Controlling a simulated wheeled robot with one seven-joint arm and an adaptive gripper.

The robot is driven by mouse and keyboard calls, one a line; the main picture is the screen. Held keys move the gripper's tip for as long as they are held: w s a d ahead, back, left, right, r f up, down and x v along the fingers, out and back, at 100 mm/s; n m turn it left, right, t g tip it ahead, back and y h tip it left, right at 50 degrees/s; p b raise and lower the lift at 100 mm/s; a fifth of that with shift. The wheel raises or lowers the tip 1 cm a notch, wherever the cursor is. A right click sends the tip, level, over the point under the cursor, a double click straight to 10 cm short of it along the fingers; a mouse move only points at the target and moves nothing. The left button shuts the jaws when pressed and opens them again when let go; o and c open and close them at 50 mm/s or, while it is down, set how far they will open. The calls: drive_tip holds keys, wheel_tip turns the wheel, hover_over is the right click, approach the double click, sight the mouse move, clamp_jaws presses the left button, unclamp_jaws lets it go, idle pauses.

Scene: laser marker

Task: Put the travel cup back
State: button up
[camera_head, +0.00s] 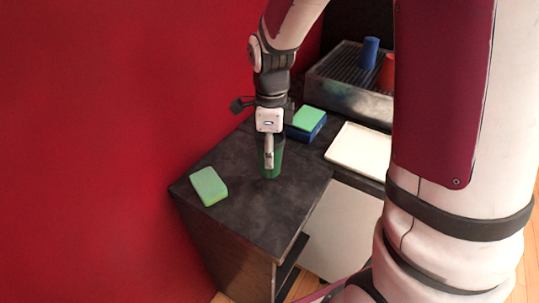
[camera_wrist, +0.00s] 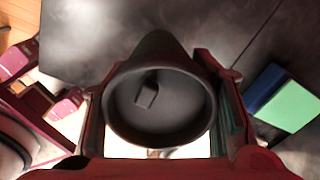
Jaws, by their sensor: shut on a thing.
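The travel cup (camera_head: 271,167) is green and stands on, or very close to, the dark worktop (camera_head: 250,215). In the wrist view its round dark lid (camera_wrist: 158,108) faces the camera, between the two fingers. My gripper (camera_head: 268,158) is above the cup and shut on it, with a finger along its side. The gripper also shows in the wrist view (camera_wrist: 160,125). I cannot tell whether the cup's base touches the worktop.
A green box (camera_head: 209,187) lies at the left of the worktop. A green and blue stack (camera_head: 308,121) lies behind the cup. A white tray (camera_head: 360,150) is to the right. A grated metal machine (camera_head: 340,80) bears a blue cup (camera_head: 370,52) and a red cup (camera_head: 387,72).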

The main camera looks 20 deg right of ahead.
drive_tip(key=shift+f, duration=1.55)
drive_tip(key=shift+f, duration=0.1)
drive_tip(key=o, duration=0.7)
drive_tip(key=shift+o, duration=0.2)
wheel_tip(320, 180, up, 12)
drive_tip(key=shift+s+r, duration=0.1)
drive_tip(key=s+r+n+t, duration=0.2)
drive_tip(key=s+r+n, duration=0.2)
drive_tip(key=s+n, duration=0.5)
drive_tip(key=s+r+n+t, duration=0.3)
drive_tip(key=s+n, duration=0.7)
drive_tip(key=n, duration=0.4)
drive_tip(key=shift+r+n, duration=0.3)
drive_tip(key=shift+r, duration=0.5)
